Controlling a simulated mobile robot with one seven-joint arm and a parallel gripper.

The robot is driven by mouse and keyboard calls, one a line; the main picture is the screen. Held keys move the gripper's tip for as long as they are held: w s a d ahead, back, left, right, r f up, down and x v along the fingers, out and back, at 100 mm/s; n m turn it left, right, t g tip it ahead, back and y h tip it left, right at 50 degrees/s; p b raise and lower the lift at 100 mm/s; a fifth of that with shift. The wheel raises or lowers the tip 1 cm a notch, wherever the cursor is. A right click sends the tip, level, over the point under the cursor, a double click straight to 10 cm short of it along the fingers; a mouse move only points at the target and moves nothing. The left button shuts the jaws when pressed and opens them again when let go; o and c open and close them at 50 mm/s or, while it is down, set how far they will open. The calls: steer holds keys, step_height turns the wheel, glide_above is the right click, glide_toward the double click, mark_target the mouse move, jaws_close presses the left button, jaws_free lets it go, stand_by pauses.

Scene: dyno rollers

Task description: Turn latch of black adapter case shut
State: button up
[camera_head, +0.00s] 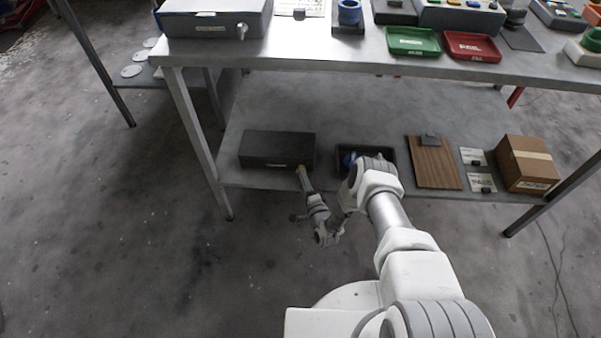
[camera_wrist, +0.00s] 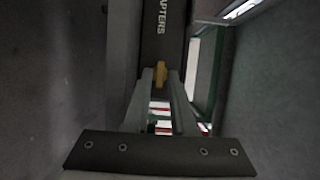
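The black adapter case (camera_head: 277,147) sits closed-looking on the lower shelf, at its left end. In the wrist view its dark face (camera_wrist: 163,42) shows the lettering "APTERS", running up the picture. A small yellow latch (camera_wrist: 160,75) is on this face, below the lettering. My gripper (camera_wrist: 161,78) has one finger on each side of the latch, and the latch fills the narrow gap between the fingertips. In the head view my gripper (camera_head: 303,174) reaches the case's front near its right end. The fingers hide part of the latch, and its exact turn is hard to read.
A dark open bin (camera_head: 382,152) with a blue item stands right of the case, partly behind my arm. A brown board (camera_head: 434,165), cards and a cardboard box (camera_head: 526,163) are farther right. The table top (camera_head: 330,52) overhangs the shelf. Floor at left is clear.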

steer(key=shift+w, duration=0.15)
jaws_close()
